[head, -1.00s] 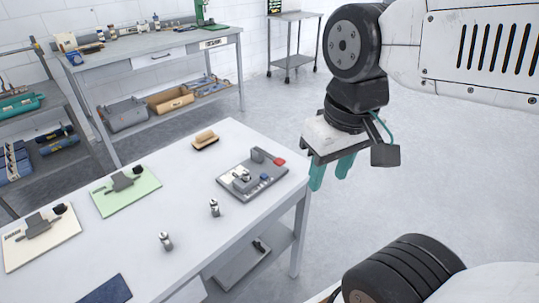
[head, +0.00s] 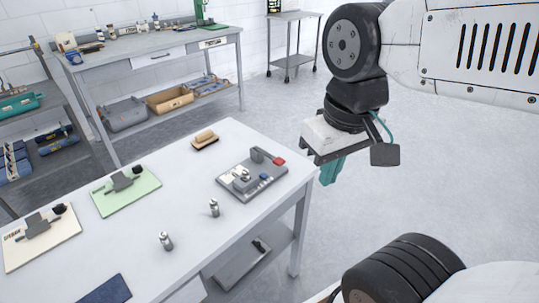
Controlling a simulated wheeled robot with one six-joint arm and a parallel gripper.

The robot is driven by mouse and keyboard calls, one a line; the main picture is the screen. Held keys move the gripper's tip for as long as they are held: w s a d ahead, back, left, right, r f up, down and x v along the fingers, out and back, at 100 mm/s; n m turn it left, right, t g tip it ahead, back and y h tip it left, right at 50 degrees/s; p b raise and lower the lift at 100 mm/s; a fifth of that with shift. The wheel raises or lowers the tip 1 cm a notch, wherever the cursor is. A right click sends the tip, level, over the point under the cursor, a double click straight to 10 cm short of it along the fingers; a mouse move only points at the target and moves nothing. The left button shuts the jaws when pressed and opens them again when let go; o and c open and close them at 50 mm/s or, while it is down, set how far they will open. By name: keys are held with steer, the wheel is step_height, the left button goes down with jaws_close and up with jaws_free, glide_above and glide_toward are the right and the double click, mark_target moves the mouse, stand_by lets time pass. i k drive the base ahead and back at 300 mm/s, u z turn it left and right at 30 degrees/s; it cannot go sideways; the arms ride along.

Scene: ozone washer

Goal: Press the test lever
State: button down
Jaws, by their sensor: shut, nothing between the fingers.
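A grey test device (head: 254,183) sits on the right part of the white table. Its grey lever (head: 262,156) ends in a red tip (head: 279,161) that points right and is raised above the base. A small metal piece (head: 243,178) and a blue button-like part (head: 263,177) show on the device. My gripper (head: 330,180) hangs to the right of the device, past the table's right edge, with teal fingers pointing down. It is shut, empty and apart from the lever.
Two small metal cylinders (head: 214,208) (head: 166,241) stand on the white table (head: 190,187). A green board (head: 126,199), a cream board (head: 42,246), a brush (head: 205,140) and a dark blue mat (head: 107,292) lie there too. Open floor is on the right.

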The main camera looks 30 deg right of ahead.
mark_target(278, 162)
steer(key=u, duration=0.85)
steer(key=k, duration=0.85)
steer(key=z, duration=0.95)
steer(key=i, duration=0.45)
steer(key=u, duration=0.05)
